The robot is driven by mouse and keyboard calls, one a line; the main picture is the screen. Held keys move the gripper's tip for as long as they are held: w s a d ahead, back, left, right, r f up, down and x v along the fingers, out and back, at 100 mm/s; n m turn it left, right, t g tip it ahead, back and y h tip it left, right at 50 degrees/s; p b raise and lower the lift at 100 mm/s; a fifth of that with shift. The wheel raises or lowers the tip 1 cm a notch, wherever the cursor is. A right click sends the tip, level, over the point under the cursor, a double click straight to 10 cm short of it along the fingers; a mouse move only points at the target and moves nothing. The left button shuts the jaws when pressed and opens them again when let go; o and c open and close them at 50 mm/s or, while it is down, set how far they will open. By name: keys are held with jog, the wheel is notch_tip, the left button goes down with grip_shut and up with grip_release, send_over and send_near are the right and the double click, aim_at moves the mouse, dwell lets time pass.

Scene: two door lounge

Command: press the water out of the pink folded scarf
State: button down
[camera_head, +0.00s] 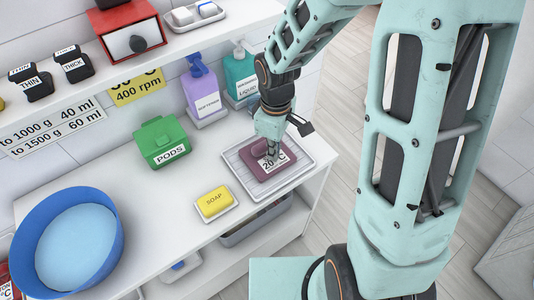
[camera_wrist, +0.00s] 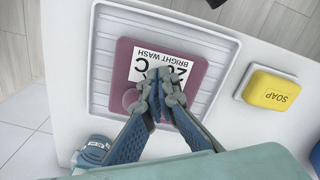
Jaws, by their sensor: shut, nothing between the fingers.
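The pink folded scarf (camera_head: 258,167) lies flat on a white ridged tray (camera_head: 232,164) at the right end of the white counter. A white label on it reads 20 °C, and the wrist view shows "BRIGHT WASH" on it. In the wrist view the scarf (camera_wrist: 190,87) looks dusky pink with a rounded fold at its left. My gripper (camera_head: 270,154) is over the scarf, pointing down. In the wrist view my gripper (camera_wrist: 160,85) has its fingertips together with nothing between them, over the label's lower edge. Whether the tips touch the scarf I cannot tell.
A yellow soap (camera_head: 214,201) on a white dish is left of the tray. A green pods box (camera_head: 162,142), a purple bottle (camera_head: 203,92) and a teal bottle (camera_head: 240,72) stand behind. A blue basin (camera_head: 110,245) of water is at the left. The counter ends just right of the tray.

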jog(key=shift+f+b, duration=0.7)
jog(key=shift+f, duration=0.2)
jog(key=shift+s+d+f, duration=0.1)
jog(key=shift+s+f, duration=0.05)
jog(key=shift+s, duration=0.15)
dwell(2.9)
notch_tip(320, 180, up, 8)
jog(key=p, duration=0.6)
jog(key=shift+w+r+p, duration=0.2)
jog(key=shift+w+p, duration=0.1)
jog(key=shift+p, duration=0.1)
dwell(0.4)
